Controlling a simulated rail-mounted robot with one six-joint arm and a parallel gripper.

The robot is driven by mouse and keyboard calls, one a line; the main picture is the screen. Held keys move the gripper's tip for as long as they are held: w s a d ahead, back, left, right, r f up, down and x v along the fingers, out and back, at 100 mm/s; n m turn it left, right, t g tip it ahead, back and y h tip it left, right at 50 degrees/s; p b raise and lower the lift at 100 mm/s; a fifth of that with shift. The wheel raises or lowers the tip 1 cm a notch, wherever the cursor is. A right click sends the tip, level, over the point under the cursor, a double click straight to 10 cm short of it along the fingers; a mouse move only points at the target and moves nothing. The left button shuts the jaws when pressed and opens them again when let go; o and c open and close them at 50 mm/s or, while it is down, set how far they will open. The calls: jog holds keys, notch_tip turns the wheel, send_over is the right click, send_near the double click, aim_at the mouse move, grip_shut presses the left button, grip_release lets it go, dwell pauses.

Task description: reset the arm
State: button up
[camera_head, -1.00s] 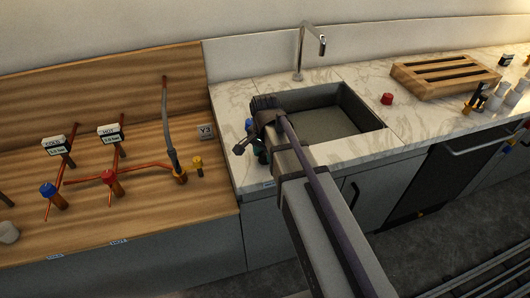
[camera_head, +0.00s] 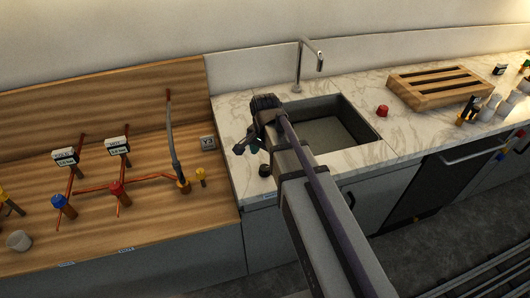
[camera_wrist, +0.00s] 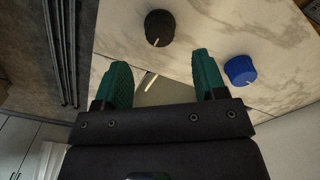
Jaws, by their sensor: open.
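My gripper (camera_wrist: 158,68) has two teal fingers spread apart with nothing between them in the wrist view. In the head view my gripper (camera_head: 243,149) is over the marble counter (camera_head: 233,110), left of the sink (camera_head: 372,142). A black knob (camera_wrist: 159,28) with a white mark is ahead of the fingers in the wrist view. It also shows below the gripper in the head view (camera_head: 265,170). A blue knob (camera_wrist: 240,70) is right of the right finger in the wrist view. My arm hides part of the counter and the sink's near-left side.
A wooden bench (camera_head: 150,226) with copper pipes, a blue valve (camera_head: 59,201), a red valve (camera_head: 116,188) and a grey hose (camera_head: 172,135) is at left. A tap (camera_head: 299,68) stands behind the sink. A red object (camera_head: 382,111) and wooden rack (camera_head: 437,91) are at right.

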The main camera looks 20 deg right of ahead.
notch_tip(320, 180, up, 4)
jog(key=shift+r+p, duration=0.25)
jog(key=shift+p, duration=1)
jog(key=s+f+n+b, duration=0.1)
jog(key=s+n, duration=0.9)
jog(key=s, duration=0.1)
jog(key=shift+s+f, duration=0.2)
jog(key=shift+f, duration=0.05)
